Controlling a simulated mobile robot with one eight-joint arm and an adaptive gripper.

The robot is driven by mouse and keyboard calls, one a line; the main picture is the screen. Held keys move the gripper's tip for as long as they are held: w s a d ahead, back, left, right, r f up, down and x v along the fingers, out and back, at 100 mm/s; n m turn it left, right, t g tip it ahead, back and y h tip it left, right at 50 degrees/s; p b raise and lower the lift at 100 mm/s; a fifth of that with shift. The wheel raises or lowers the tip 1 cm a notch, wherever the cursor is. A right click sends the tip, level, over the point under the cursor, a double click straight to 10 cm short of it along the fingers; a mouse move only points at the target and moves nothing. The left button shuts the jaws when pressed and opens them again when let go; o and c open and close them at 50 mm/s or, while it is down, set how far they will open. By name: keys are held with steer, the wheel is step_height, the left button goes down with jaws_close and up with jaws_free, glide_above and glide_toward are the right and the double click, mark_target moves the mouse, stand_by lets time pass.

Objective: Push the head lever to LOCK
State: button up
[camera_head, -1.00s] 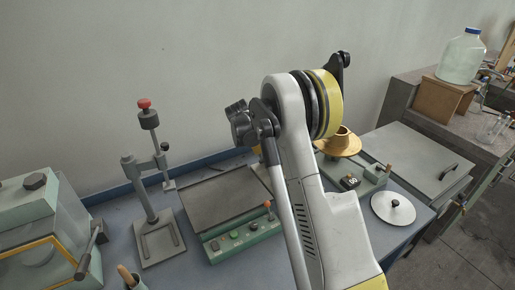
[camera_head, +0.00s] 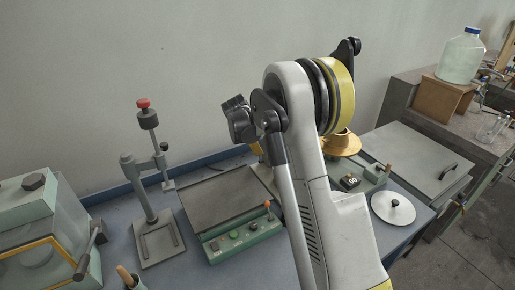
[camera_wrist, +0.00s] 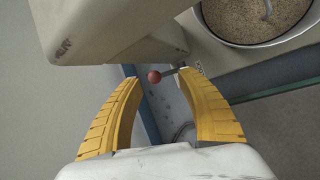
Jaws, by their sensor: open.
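In the wrist view, a red ball knob (camera_wrist: 153,77) sits on the end of a short dark lever. The lever runs to the right, partly behind a fingertip, toward a pale machine body. The machine's rounded grey-beige head (camera_wrist: 110,28) fills the upper left. My gripper (camera_wrist: 160,77) is open, with its two yellow fingers on either side of the knob in the picture. I cannot tell whether a finger touches the knob or lever.
A bowl of grainy brown material (camera_wrist: 255,18) is at the wrist view's upper right. In the head view, the blue bench holds a stand with a red knob (camera_head: 144,103), a green control box (camera_head: 245,236), a brass-coloured piece (camera_head: 341,143) and a white round lid (camera_head: 393,208).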

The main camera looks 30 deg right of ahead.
steer(key=v, duration=0.8)
steer(key=shift+s+r, duration=0.15)
steer(key=shift+r, duration=0.1)
steer(key=shift+a, duration=0.15)
